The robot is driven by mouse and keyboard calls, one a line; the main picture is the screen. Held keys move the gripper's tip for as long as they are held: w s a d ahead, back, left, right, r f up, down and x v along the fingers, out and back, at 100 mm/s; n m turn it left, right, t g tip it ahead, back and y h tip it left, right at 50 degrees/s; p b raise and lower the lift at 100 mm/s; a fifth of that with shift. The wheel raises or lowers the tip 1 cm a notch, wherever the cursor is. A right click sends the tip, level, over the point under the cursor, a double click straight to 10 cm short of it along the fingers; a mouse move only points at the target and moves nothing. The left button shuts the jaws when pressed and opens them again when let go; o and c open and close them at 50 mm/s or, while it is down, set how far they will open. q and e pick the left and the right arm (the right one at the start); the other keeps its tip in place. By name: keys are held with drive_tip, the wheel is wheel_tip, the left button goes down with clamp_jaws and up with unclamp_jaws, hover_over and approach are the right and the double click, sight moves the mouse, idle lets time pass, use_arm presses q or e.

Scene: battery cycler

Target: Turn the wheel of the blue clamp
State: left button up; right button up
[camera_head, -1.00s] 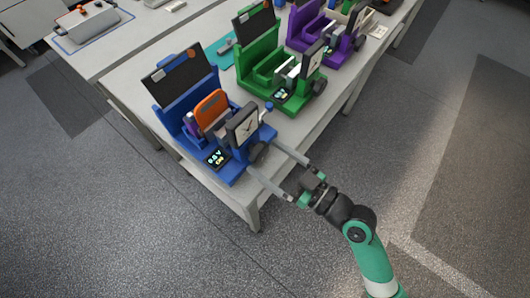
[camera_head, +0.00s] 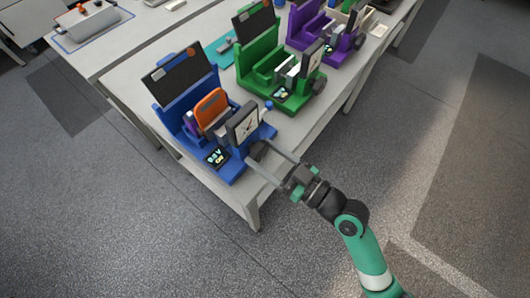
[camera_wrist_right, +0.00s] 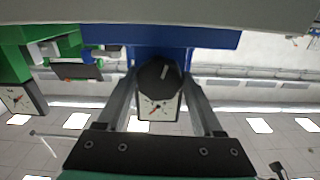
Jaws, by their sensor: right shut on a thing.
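The blue clamp (camera_head: 230,168) stands at the near end of the table, with an orange piece (camera_head: 211,107), a dial gauge (camera_head: 246,124) and a small lit display (camera_head: 216,157). Its dark wheel (camera_head: 258,150) faces my right arm. My right gripper (camera_head: 260,158) has its two long fingers on either side of the wheel and is shut on it. In the right wrist view the black wheel (camera_wrist_right: 159,78) with a pale mark sits between the fingers, the dial (camera_wrist_right: 158,107) showing beyond it. My left gripper is not in view.
A green clamp (camera_head: 275,70) and a purple clamp (camera_head: 325,35) stand farther along the same white table (camera_head: 150,123). A teal mat (camera_head: 218,52) lies behind the green clamp. The floor to the right of the table is clear.

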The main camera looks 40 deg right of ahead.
drive_tip(key=shift+r+m+p, duration=0.2)
drive_tip(key=shift+m+p, duration=0.6)
drive_tip(key=shift+m, duration=0.4)
drive_tip(key=shift+f+m, duration=0.2)
drive_tip(key=shift+m, duration=0.4)
drive_tip(key=o, duration=1.4)
drive_tip(key=shift+c, duration=0.2)
drive_tip(key=b+v, duration=0.2)
drive_tip(key=v, duration=0.9)
drive_tip(key=shift+s, duration=0.3)
drive_tip(key=shift+d, duration=0.15)
